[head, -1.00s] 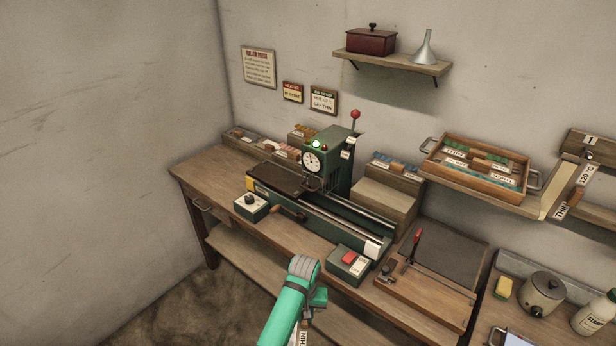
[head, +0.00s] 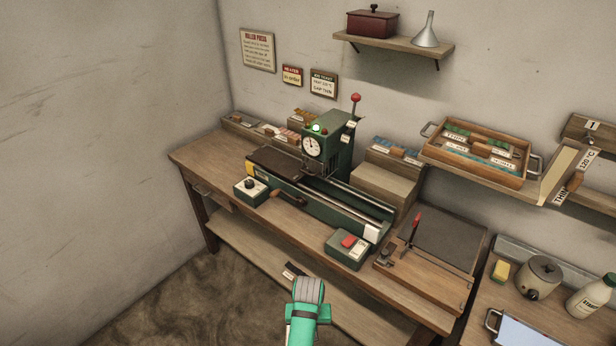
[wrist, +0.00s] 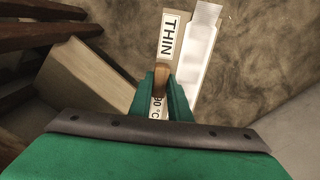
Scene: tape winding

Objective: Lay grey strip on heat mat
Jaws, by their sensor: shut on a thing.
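My gripper (wrist: 161,85) is shut on a small brown wooden grip (wrist: 161,76) in the wrist view. A white label (wrist: 169,37) reading THIN lies beyond the grip, and part of a °C label shows between the fingers. A pale grey-white strip (wrist: 196,52) extends beside the label; whether it joins the grip cannot be told. In the head view my green arm end is low in front of the bench, its fingers hidden. A dark flat plate (head: 275,160) lies on the green roller press (head: 330,138). A dark grey slab (head: 443,243) lies farther right. Which is the heat mat is unclear.
The wooden bench (head: 206,159) has a lower shelf (head: 245,250). A pot (head: 539,276) and bottle (head: 592,297) are at far right.

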